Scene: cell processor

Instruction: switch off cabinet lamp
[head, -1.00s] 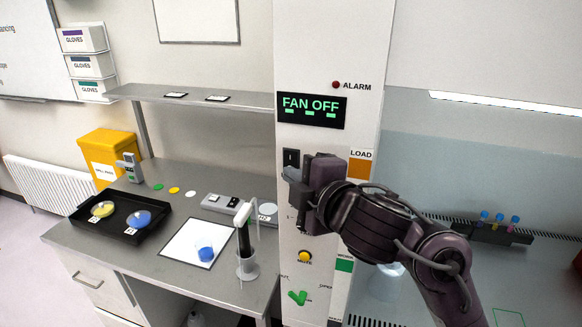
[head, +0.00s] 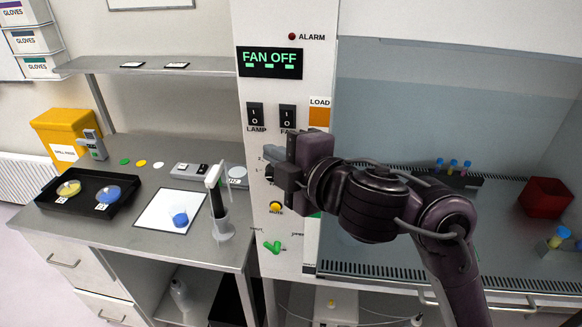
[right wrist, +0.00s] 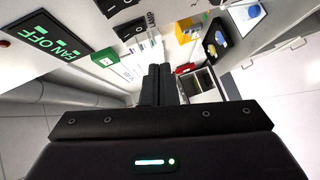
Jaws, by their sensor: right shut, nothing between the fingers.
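The lamp switch (head: 256,115) is a black rocker marked I over O, above the word LAMP on the white control panel (head: 247,22). It also shows in the right wrist view (right wrist: 128,28). I cannot tell which half is pressed in. My right gripper (head: 270,158) is shut and empty, just below the two switches and in front of the panel. In the right wrist view its fingers (right wrist: 161,75) are together. The cabinet (head: 440,120) stands open at right; its lamp is out of the picture. My left gripper is not in view.
The similar fan switch (head: 287,117) sits right beside the lamp switch, close above my gripper. The display (head: 270,62) reads FAN OFF. A yellow mute button (head: 275,207) and a green valve handle (head: 272,247) are below. A bench with a black tray (head: 60,208) is at left.

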